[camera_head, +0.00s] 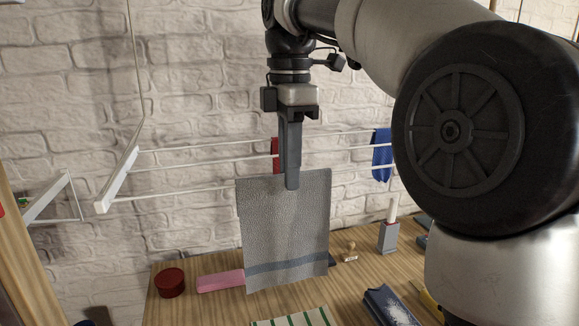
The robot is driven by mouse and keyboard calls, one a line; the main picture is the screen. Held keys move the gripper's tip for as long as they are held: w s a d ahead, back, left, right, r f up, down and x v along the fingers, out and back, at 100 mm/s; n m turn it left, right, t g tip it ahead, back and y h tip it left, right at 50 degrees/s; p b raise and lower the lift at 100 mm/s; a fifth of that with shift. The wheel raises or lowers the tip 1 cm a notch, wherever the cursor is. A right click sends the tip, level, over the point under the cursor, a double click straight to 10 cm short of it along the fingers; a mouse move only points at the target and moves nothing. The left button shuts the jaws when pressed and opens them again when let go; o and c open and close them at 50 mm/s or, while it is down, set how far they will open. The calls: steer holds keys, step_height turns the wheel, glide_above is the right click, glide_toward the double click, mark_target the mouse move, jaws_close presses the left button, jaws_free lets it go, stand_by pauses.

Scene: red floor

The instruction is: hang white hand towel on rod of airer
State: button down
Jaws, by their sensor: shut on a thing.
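My gripper (292,186) points down and is shut on the top edge of the hand towel (285,230). The towel looks grey rather than white, with a darker band near its lower edge. It hangs flat and nearly upright from the fingers, in front of the airer's rods (210,145) and the table. Its lower edge shows against the table top; I cannot tell whether it touches. The airer is white and fixed at the wall, with a white side arm (118,180) at left. The towel and gripper hide part of its rods.
A red cloth (275,150) and a blue cloth (382,158) hang on the rods. The wooden table (345,290) below holds a dark red round tin (170,282), a pink block (220,281), a stamp (350,252), a grey holder (388,238) and a green-striped cloth (292,318).

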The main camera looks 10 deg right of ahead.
steer(key=c, duration=1.6)
jaws_free()
steer(key=shift+r, duration=0.15)
step_height(320, 180, up, 12)
steer(key=p, duration=0.5)
steer(key=s+d+f+m+t, duration=0.2)
steer(key=s+f+m, duration=0.4)
steer(key=f, duration=0.1)
steer(key=s+d+f+m+t, duration=0.1)
steer(key=s+d+f+m, duration=0.2)
steer(key=s+f+m, duration=0.3)
steer(key=s+d+f+m+t, duration=0.2)
steer(key=s+d+f+m, duration=0.1)
steer(key=s+f+m, duration=0.3)
steer(key=shift+s+d+f+m+t, duration=0.15)
steer(key=shift+f+m, duration=0.4)
steer(key=shift+f, duration=0.4)
steer(key=shift+d+f+m+t, duration=0.15)
steer(key=shift+f+m, duration=0.4)
steer(key=shift+f, duration=0.4)
